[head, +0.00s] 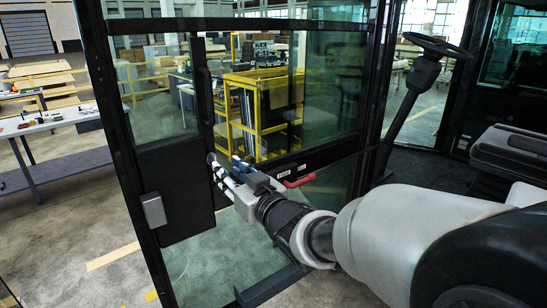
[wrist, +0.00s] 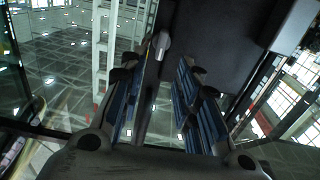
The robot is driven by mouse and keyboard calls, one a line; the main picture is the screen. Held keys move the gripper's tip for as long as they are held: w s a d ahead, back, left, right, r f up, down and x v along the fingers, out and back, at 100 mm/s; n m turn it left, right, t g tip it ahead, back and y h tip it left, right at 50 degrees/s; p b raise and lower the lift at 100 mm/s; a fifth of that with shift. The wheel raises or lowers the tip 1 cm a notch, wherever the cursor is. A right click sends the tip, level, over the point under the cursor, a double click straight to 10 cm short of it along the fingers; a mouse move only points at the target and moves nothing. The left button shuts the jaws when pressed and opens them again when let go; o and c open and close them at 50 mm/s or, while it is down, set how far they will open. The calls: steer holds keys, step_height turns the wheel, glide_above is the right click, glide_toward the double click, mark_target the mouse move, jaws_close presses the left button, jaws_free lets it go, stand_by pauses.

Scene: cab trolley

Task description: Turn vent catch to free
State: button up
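A small grey rounded catch (wrist: 161,44) shows in the wrist view on a dark upright frame, just beyond the fingertips and nearer the left finger. In the head view, what looks like the same catch (head: 211,158) sits on the cab door's dark post, at the tip of my gripper (head: 226,170). My gripper (wrist: 160,82) is open, with a clear gap between its blue-padded fingers. Nothing is held between them. I cannot tell whether a fingertip touches the catch, and its marking or turn position is too small to read.
A red handle (head: 299,181) is on the dark crossbar right of my gripper. A grey latch box (head: 153,209) is on the door's left edge. Glass panes surround the post. A steering wheel (head: 437,45) and seat (head: 513,151) are at right.

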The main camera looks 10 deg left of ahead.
mark_target(215, 159)
steer(key=x, duration=0.7)
steer(key=shift+c, duration=0.6)
jaws_close()
